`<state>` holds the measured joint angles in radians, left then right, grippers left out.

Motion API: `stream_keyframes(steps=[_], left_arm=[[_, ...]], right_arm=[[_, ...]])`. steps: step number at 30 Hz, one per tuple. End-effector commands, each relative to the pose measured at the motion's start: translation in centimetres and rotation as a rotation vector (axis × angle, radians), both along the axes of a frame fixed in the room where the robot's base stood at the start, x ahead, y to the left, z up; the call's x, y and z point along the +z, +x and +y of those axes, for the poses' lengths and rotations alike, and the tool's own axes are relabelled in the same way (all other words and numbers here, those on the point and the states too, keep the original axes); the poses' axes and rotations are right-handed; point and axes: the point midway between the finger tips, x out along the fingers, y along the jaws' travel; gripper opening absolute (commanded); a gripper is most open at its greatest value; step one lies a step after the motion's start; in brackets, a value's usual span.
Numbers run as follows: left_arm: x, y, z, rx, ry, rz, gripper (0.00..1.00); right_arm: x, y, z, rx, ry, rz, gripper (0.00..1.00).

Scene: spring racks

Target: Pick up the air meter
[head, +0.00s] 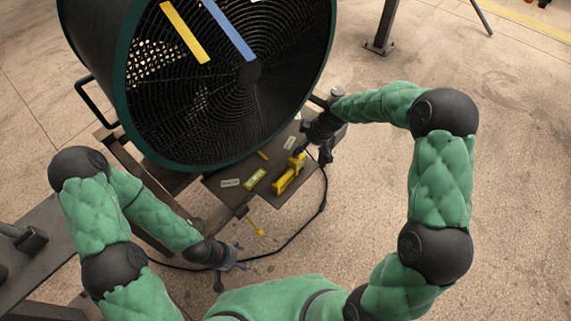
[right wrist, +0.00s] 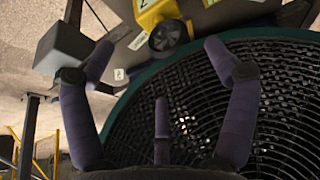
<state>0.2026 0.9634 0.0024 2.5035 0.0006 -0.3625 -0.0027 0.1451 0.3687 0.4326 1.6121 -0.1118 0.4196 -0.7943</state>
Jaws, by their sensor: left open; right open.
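The air meter (head: 289,174) is a yellow device lying on a dark shelf in front of the large fan in the head view. It also shows at the top of the right wrist view (right wrist: 157,14), with a round black part facing the camera. My right gripper (head: 318,152) is just to the right of and beyond the meter, partly hidden by its own wrist. In the right wrist view its purple fingers (right wrist: 160,72) are spread and empty, with the meter beyond them and apart. My left gripper (head: 232,262) is open and empty, low in front of the shelf.
The large green-rimmed fan (head: 128,90) stands close behind the shelf (head: 222,196). A small yellow-green item (head: 254,179) and white labels lie on the shelf. A yellow-handled tool (head: 255,224) hangs at its front edge. A grey block (right wrist: 68,48) is beside the right fingers. A black cable (head: 310,222) runs over the floor.

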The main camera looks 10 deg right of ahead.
Motion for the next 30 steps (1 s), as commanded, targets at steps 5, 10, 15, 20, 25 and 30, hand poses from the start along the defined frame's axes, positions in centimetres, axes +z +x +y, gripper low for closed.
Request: stream_keyframes(steps=[5, 10, 15, 20, 25, 30], left_arm=[[-1.1, -0.1, 0.0, 0.000, 0.000, 0.001, 0.67], [-1.4, 0.0, 0.0, 0.000, 0.000, 0.001, 0.67], [-1.7, 0.0, 0.0, 0.000, 0.000, 0.000, 0.67], [-2.8, 0.0, 0.0, 0.000, 0.000, 0.000, 0.67], [-3.7, 0.0, 0.0, 0.000, 0.000, 0.000, 0.67], [-3.6, 0.0, 0.0, 0.000, 0.000, 0.000, 0.67]], right_arm=[[-3.0, 0.7, 0.8, 0.000, 0.000, 0.003, 0.86], [-4.2, 1.2, 1.1, -0.002, 0.001, 0.000, 0.86], [-4.9, 1.3, 1.3, -0.002, 0.001, 0.000, 0.86], [-6.9, 1.5, 2.0, -0.003, 0.003, 0.004, 0.86], [-8.9, 2.2, 2.6, -0.003, 0.001, 0.001, 0.86], [-9.1, 2.3, 2.7, -0.003, 0.002, 0.000, 0.86]])
